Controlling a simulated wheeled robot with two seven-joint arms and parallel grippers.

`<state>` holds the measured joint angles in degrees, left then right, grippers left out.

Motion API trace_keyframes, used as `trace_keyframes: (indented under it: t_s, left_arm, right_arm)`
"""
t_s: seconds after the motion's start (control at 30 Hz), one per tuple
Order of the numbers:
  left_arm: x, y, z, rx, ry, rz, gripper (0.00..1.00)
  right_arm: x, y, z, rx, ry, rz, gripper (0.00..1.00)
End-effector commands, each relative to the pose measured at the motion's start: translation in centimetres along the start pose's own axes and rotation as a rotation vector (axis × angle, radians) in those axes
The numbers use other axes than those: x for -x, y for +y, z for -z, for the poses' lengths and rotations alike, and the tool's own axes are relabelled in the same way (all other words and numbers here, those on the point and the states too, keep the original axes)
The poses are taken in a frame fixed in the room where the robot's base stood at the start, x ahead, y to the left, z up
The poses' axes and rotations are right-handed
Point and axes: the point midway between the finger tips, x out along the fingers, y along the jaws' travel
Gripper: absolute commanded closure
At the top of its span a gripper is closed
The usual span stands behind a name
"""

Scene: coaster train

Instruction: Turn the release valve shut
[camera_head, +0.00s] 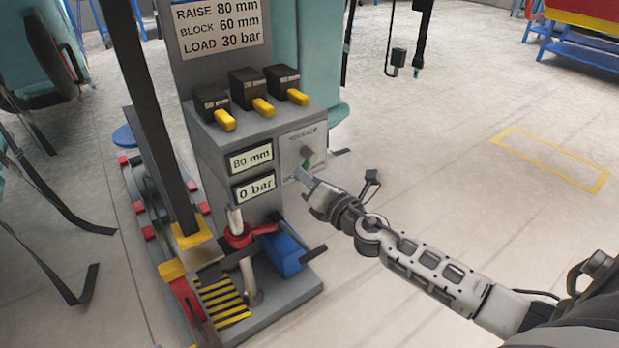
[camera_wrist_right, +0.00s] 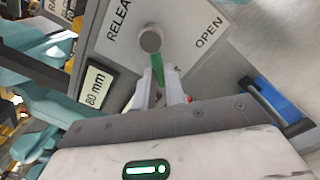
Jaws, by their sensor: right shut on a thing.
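The release valve is a round grey hub (camera_head: 308,155) on a pale label plate on the grey console's front. In the right wrist view the hub (camera_wrist_right: 150,40) carries a green lever (camera_wrist_right: 158,68) that points down toward my fingers, with "RELEA" to its left and "OPEN" to its right. My right gripper (camera_head: 304,176) reaches the plate from the lower right. Its fingers (camera_wrist_right: 160,88) are shut on the green lever, which they partly hide. The lever's far end is hidden between them. My left gripper is not in view.
The console's displays read 80 mm (camera_head: 251,158) and 0 bar (camera_head: 254,189). Below are a blue box (camera_head: 286,250), a red collar (camera_head: 238,236) on a post, and a dark bar. The floor to the right is open.

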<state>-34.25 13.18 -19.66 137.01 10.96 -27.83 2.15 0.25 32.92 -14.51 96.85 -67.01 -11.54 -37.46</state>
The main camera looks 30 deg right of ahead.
Motion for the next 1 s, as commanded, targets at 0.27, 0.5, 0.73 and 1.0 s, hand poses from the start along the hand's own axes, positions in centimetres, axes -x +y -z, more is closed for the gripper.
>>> trace_keyframes:
  t_s: [0.27, 0.5, 0.73, 1.0]
  left_arm:
    - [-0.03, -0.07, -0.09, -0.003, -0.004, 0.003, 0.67]
    - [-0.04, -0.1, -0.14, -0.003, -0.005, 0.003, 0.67]
    - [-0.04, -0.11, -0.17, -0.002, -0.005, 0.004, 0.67]
    - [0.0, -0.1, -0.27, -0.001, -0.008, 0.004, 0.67]
  right_arm:
    - [0.05, 0.16, 0.08, -0.043, 0.002, 0.0, 1.0]
    - [0.05, 0.17, 0.09, -0.046, 0.002, 0.0, 1.0]
    - [0.04, 0.17, 0.08, -0.045, 0.002, 0.0, 0.66]
    - [0.14, 0.14, 0.06, -0.042, 0.001, 0.001, 0.66]
